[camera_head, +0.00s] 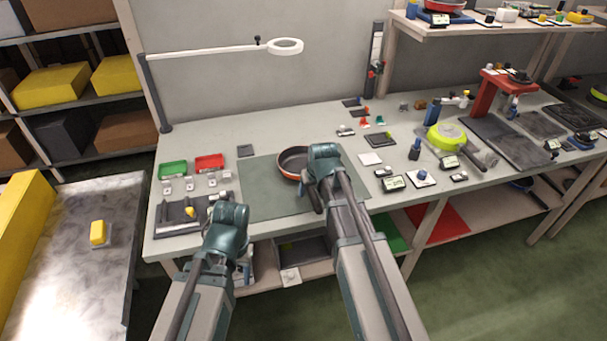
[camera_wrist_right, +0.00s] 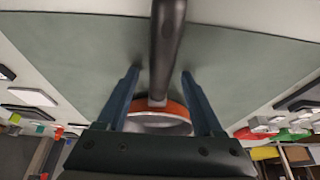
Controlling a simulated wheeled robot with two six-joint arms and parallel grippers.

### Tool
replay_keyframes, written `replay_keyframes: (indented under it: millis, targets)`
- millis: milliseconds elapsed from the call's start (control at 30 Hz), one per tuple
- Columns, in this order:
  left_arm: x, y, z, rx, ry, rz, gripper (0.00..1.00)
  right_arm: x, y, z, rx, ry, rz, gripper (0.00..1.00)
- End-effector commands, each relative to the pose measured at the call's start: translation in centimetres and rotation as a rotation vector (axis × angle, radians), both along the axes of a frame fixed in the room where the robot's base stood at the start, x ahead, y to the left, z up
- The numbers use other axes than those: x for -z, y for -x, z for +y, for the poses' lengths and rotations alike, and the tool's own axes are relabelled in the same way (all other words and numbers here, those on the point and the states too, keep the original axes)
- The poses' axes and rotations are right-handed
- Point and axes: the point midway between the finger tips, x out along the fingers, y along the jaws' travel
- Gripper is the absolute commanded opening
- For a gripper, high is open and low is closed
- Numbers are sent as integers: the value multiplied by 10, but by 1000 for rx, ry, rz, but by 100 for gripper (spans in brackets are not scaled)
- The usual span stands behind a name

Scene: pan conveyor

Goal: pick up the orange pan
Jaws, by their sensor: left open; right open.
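The orange pan (camera_head: 292,161), dark inside with an orange outer wall, sits on the green mat (camera_head: 262,192) on the workbench. My right arm hides part of it in the head view. In the right wrist view its black handle (camera_wrist_right: 166,50) passes between the open fingers of my right gripper (camera_wrist_right: 160,75), with a gap on each side. The orange wall (camera_wrist_right: 172,108) shows between the fingers nearer the palm. In the head view my right gripper (camera_head: 310,190) is over the mat by the pan. My left gripper (camera_head: 242,258) is at the bench's front edge, apart from the pan.
Green (camera_head: 172,170) and red (camera_head: 209,162) trays and a dark fixture (camera_head: 180,214) stand left of the mat. A yellow-green pan (camera_head: 446,136), small parts and a red stand (camera_head: 490,92) are to the right. A lamp arm (camera_head: 210,52) rises behind. The mat's left part is clear.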

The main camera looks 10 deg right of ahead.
Motion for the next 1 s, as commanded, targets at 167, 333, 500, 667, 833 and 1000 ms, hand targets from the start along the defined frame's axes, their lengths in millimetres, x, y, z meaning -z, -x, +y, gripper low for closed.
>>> replay_keyframes:
  millis: [167,333,500,667,833,1000]
  targets:
    - [2,0,0,0,0,0,50,3,0,0,0,0,0,68]
    - [3,0,0,0,0,0,50,3,0,0,0,0,0,56]
    - [3,0,0,0,0,0,50,3,0,0,0,0,0,25]
    - [3,0,0,0,0,0,50,3,0,0,0,0,0,0]
    - [3,0,0,0,0,0,50,3,0,0,0,0,0,0]
    - [3,0,0,0,0,0,50,3,0,0,0,0,0,0]
